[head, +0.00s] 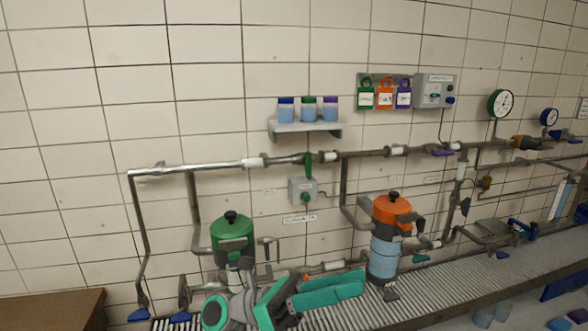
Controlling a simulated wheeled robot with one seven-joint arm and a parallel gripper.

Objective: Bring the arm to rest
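My teal and dark grey arm (268,304) shows at the bottom middle, bent low over the ribbed grey bench. Its teal forearm (330,289) points right, towards the foot of the orange-topped blue pump. A small dark piece (389,293) just past the forearm's end may be my gripper. It is too small to show whether its fingers are open or shut. I see nothing held. The arm covers the lower part of the green pump's stand.
A green pump (233,240) and an orange-topped blue pump (386,240) stand close behind my arm. Pipes (218,166) run along the tiled wall. A shelf (306,130) holds three jars. The ribbed bench (440,287) is bare right of my arm. A brown table (50,308) is lower left.

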